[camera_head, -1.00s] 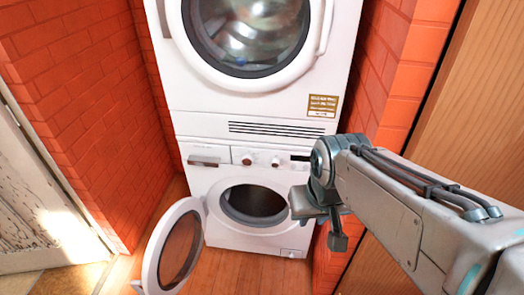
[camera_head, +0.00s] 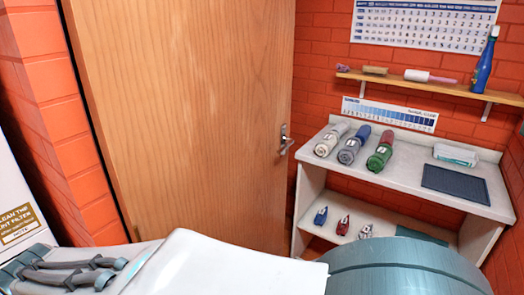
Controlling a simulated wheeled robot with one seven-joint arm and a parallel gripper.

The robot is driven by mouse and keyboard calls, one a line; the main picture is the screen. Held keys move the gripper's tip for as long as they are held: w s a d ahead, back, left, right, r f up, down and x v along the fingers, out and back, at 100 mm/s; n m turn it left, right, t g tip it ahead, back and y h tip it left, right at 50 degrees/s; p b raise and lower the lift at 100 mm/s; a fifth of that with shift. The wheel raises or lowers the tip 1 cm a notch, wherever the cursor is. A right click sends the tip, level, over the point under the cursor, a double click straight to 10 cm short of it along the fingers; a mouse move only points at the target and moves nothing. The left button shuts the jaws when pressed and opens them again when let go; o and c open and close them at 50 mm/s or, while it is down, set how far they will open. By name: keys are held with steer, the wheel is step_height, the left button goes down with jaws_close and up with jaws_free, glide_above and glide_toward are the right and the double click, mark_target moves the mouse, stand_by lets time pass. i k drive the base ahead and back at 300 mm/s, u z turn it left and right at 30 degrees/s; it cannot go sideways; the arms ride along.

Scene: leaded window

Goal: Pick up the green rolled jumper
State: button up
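The green rolled jumper (camera_head: 378,159) lies on the white counter (camera_head: 415,172), left of its middle, in the right half of the view. A red roll (camera_head: 388,138) sits directly behind it, touching or nearly so. A grey roll (camera_head: 348,153) lies to its left, with a blue roll (camera_head: 362,132) behind that, and a cream roll (camera_head: 328,141) is farthest left. My arm crosses the bottom of the view, well in front of the counter. My gripper is out of view, so its state does not show.
A dark blue mat (camera_head: 455,184) and a white box (camera_head: 455,154) occupy the counter's right. Small blue, red and grey items stand on the lower shelf (camera_head: 385,220). A wall shelf (camera_head: 430,86) hangs above. A closed wooden door (camera_head: 190,110) is left of the counter.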

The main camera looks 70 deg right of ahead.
mark_target(378, 162)
steer(key=z, duration=3.35)
steer(key=i, duration=2.1)
steer(key=z, duration=0.65)
